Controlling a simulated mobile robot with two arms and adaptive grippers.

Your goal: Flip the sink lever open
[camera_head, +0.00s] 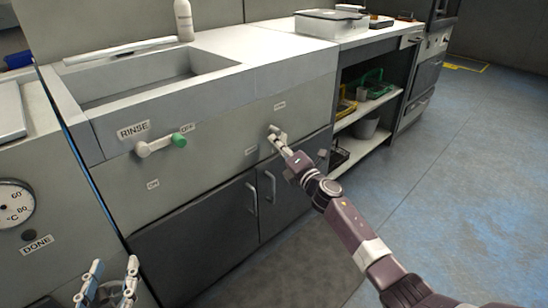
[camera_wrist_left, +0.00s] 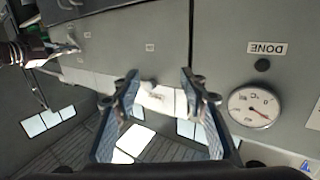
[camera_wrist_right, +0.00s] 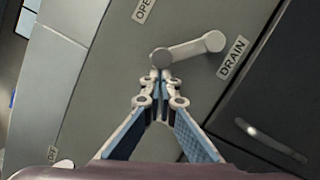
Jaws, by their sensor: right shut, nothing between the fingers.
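A light grey sink lever (camera_wrist_right: 190,48) is on the front panel between the labels OPEN (camera_wrist_right: 145,8) and DRAIN (camera_wrist_right: 233,58) in the right wrist view. In the head view the lever (camera_head: 275,130) is small and partly hidden by my right gripper (camera_head: 281,146). My right gripper (camera_wrist_right: 160,78) is shut and empty, its tips right at the lever's near round end; I cannot tell whether they touch. My left gripper (camera_head: 108,282) is open and empty low at the left; it also shows open in the left wrist view (camera_wrist_left: 160,88).
A RINSE lever with a green knob (camera_head: 179,140) points toward OFF, left of my right gripper. The sink basin (camera_head: 215,62) is above. Cabinet doors (camera_head: 235,215) with handles are below. A dial gauge (camera_head: 14,204) is at left. The floor at right is clear.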

